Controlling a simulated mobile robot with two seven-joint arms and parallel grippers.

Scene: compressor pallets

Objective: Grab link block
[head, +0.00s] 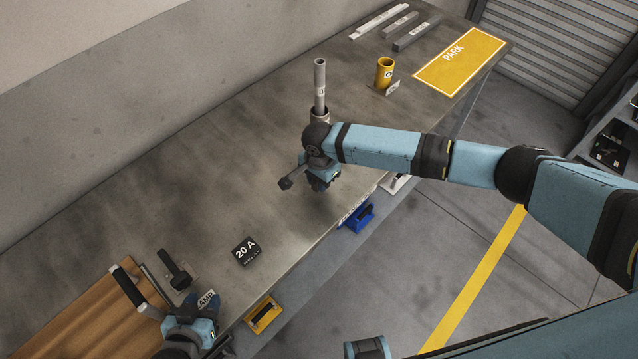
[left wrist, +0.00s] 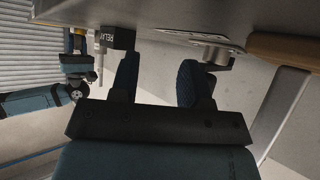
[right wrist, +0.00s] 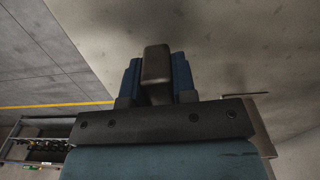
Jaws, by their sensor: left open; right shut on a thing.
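My right gripper (head: 320,182) is above the middle of the metal bench near its front edge. In the right wrist view its blue fingers are shut on a dark grey block-like piece (right wrist: 156,66). In the head view a dark rod with a knobbed end (head: 287,183) sticks out left of this gripper. My left gripper (head: 192,306) is at the bench's front edge by the AMP label (head: 206,299). Its fingers are open (left wrist: 158,70), with no thing gripped between them. No part is marked as the link block; I cannot tell if the held piece is it.
A dark T-shaped part (head: 175,268) lies beside a wooden board (head: 75,318). A black 20 A plate (head: 246,251) lies on the bench. A grey tube (head: 320,85) and yellow cup (head: 385,72) stand behind. Yellow (head: 263,314) and blue (head: 358,215) holders line the front edge.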

